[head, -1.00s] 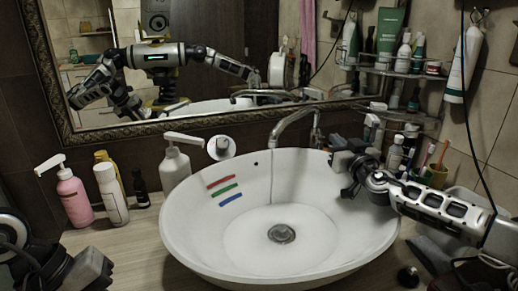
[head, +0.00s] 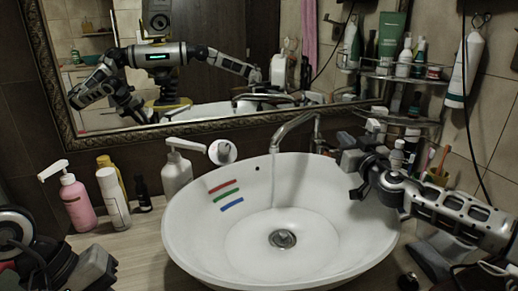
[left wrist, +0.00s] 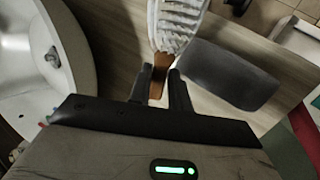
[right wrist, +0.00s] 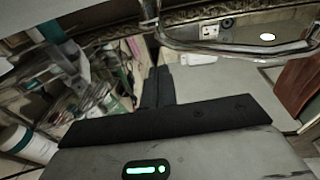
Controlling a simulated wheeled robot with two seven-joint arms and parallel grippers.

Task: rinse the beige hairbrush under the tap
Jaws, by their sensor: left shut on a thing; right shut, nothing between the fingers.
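The hairbrush shows in the left wrist view, with pale bristles (left wrist: 180,22) and a brown handle (left wrist: 159,75). My left gripper (left wrist: 160,92) is shut on the handle. The brush is not visible in the head view, where my left gripper (head: 95,268) is at the lower left, clear of the basin. The chrome tap (head: 295,127) arches over the white basin (head: 190,245), and a thin pale stream appears to fall from its spout. My right gripper (head: 353,170) is shut and empty near the basin's right rim, right of the tap; it also shows in the right wrist view (right wrist: 158,85).
A pink pump bottle (head: 76,203), a white bottle (head: 113,200) and a white pump bottle (head: 176,172) stand left of the basin. A crowded corner shelf (head: 400,75) is at the right. A mirror (head: 215,60) spans the back wall. Bare counter (head: 130,245) lies front left.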

